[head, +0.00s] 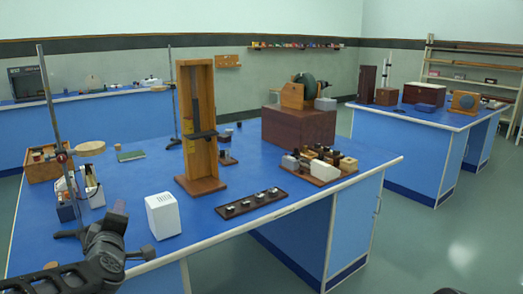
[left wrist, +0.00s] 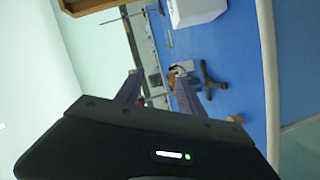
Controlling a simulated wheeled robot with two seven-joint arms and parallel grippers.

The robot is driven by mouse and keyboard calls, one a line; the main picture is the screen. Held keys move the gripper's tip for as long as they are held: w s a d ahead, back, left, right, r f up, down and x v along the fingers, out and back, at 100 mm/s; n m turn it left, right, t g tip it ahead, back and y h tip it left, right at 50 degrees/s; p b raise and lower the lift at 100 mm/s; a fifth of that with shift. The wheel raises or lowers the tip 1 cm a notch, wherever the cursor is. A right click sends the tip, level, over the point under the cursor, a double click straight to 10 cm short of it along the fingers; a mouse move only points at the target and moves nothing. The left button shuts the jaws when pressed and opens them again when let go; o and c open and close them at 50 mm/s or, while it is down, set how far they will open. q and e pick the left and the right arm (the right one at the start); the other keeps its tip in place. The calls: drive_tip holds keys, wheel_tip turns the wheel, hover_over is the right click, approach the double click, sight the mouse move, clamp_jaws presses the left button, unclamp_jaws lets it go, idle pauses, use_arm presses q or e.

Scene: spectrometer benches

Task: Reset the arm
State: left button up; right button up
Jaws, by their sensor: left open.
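My left arm (head: 95,265) comes in at the bottom left of the head view, by the near left edge of the blue bench (head: 110,210). In the left wrist view my left gripper (left wrist: 158,90) shows two fingers spread apart. I see nothing held between them. The fingers point over the bench toward a stand and small items farther back. In the head view the gripper's fingertips are hard to make out. My right gripper is not in view.
A white box (head: 163,216) stands just right of my left arm; it also shows in the left wrist view (left wrist: 197,10). A metal stand (head: 54,130), a tall wooden frame (head: 183,110) and a dark strip with small pieces (head: 252,204) are on the bench.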

use_arm(q)
drive_tip(key=s+d+f+m+g+h+p, duration=0.1)
drive_tip(key=s+d+f+m+g+h, duration=0.2)
drive_tip(key=d+f, duration=0.5)
drive_tip(key=s+d+f+m+g+h+p, duration=0.15)
drive_tip(key=d+f+m, duration=0.25)
drive_tip(key=f, duration=0.8)
drive_tip(key=s+d+f+m+g+h+p, duration=0.1)
drive_tip(key=s+d+f+m+g+h, duration=0.25)
drive_tip(key=f, duration=0.65)
drive_tip(key=s+d+f+m+g+p, duration=0.1)
drive_tip(key=s+d+f, duration=0.3)
drive_tip(key=s, duration=0.4)
drive_tip(key=s+d+f+m+g+h+p, duration=0.1)
drive_tip(key=s+d+f+m+g+p, duration=0.1)
drive_tip(key=s, duration=0.7)
drive_tip(key=s+d+f+m+g+h+p, duration=0.1)
drive_tip(key=s+d+f+g, duration=0.2)
drive_tip(key=s+d+f, duration=0.4)
drive_tip(key=shift+s+f+m+g, duration=0.4)
drive_tip(key=shift+s+f, duration=0.2)
drive_tip(key=shift+s, duration=0.3)
